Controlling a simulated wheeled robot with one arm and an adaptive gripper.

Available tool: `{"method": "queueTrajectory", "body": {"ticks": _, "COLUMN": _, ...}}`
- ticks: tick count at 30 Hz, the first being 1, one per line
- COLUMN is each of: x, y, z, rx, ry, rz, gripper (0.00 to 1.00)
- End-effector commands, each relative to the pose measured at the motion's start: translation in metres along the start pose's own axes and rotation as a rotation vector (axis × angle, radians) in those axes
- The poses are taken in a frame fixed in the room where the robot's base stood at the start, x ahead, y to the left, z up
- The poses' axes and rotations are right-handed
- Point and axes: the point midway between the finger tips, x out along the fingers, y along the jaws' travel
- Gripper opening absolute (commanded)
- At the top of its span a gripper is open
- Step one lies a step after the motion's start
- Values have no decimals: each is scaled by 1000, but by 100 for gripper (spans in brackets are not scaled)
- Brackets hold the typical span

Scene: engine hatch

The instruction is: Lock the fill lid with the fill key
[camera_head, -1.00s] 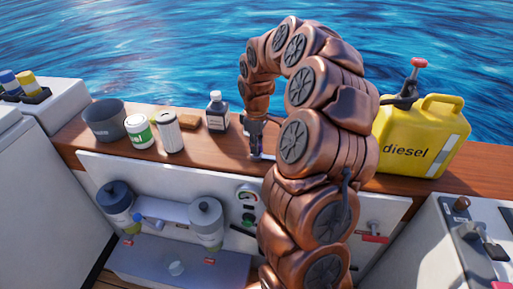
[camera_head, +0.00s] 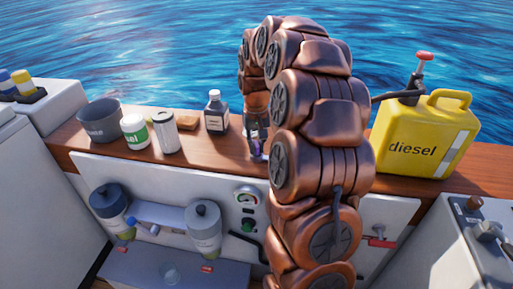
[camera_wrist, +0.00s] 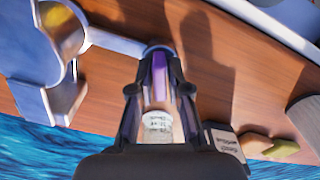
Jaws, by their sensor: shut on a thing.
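My gripper (camera_head: 257,146) is low over the wooden ledge (camera_head: 190,150), pointing down and partly hidden by my arm in the head view. In the wrist view my gripper (camera_wrist: 158,75) is shut on a narrow purple piece, which I take to be the fill key (camera_wrist: 159,80). A pale ribbed piece shows between the finger bases; I cannot tell what it is. The fill lid is not clearly visible. I cannot tell whether the key touches it.
A yellow diesel can (camera_head: 425,140) with a red-handled pump stands right of my arm. A dark bottle (camera_head: 216,115), a white filter (camera_head: 165,133), a green-white can (camera_head: 135,132) and a grey bowl (camera_head: 100,120) stand left. Water lies beyond the ledge.

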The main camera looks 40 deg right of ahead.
Motion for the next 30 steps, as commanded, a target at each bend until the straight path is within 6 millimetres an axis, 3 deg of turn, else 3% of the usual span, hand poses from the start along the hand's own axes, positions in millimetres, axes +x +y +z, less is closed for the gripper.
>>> {"method": "queueTrajectory", "body": {"ticks": 15, "x": 0, "y": 0, "z": 0, "rx": 349, "ry": 0, "rz": -2, "gripper": 0}}
{"method": "queueTrajectory", "body": {"ticks": 30, "x": 0, "y": 0, "z": 0, "rx": 421, "ry": 1, "rz": -1, "gripper": 0}}
